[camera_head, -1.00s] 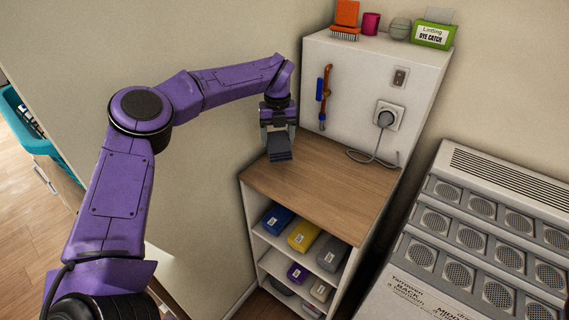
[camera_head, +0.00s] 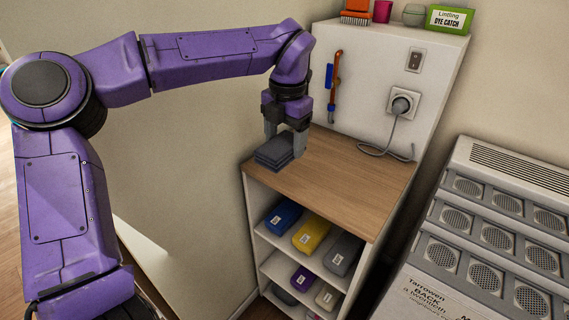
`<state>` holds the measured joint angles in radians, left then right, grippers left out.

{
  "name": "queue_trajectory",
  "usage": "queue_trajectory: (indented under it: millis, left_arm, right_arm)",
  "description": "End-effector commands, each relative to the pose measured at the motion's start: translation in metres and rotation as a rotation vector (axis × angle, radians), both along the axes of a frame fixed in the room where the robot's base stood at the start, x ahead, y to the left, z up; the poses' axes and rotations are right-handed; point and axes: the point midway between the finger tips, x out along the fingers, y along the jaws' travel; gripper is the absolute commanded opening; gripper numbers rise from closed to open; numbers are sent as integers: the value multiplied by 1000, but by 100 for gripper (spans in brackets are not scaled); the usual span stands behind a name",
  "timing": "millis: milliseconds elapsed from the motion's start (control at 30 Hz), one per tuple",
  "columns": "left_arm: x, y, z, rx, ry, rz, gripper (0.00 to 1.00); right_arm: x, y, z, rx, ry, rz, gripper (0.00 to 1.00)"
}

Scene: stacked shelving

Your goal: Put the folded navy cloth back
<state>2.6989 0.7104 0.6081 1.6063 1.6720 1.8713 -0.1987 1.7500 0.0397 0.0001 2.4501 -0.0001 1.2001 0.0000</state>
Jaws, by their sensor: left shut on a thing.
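The folded navy cloth (camera_head: 273,154) is a small, dark, layered stack near the back left of the wooden counter top (camera_head: 335,185). My left gripper (camera_head: 286,138) points down, shut on the cloth at its right part. The cloth is at or just above the counter surface; I cannot tell whether it touches. Part of it is hidden behind the gripper fingers. My right gripper is not in view.
Shelves below the counter hold a blue packet (camera_head: 284,217), a yellow packet (camera_head: 311,233) and other packets. A cable (camera_head: 385,152) from the wall socket (camera_head: 401,103) rests at the counter's back right. The counter's middle is clear. A speaker-like rack (camera_head: 480,230) stands right.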

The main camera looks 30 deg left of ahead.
Motion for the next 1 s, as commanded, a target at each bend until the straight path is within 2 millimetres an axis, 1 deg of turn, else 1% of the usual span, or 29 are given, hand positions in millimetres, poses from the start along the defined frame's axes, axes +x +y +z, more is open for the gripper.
queue_trajectory:
  millis: [67,267,300,400,500,667,700,800,900,1000]
  left_arm:
    - [14,9,-5,3,5,-2,42]
    - [65,39,-29,4,7,2,42]
    - [75,45,-35,6,7,1,42]
    - [91,55,-62,4,8,0,42]
    - [104,62,-79,4,5,-1,42]
    - [116,69,-96,4,4,0,42]
    - [116,69,-105,3,6,-2,42]
    - [115,69,-121,3,5,-2,42]
    - [116,69,-128,3,2,-1,42]
    - [116,69,-128,3,1,0,42]
  right_arm:
    - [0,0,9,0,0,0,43]
    - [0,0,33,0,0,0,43]
    - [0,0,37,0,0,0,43]
    - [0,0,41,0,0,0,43]
    - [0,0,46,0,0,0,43]
    - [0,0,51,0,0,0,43]
    - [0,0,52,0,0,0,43]
    - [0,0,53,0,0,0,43]
    - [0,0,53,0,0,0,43]
    - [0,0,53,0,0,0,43]
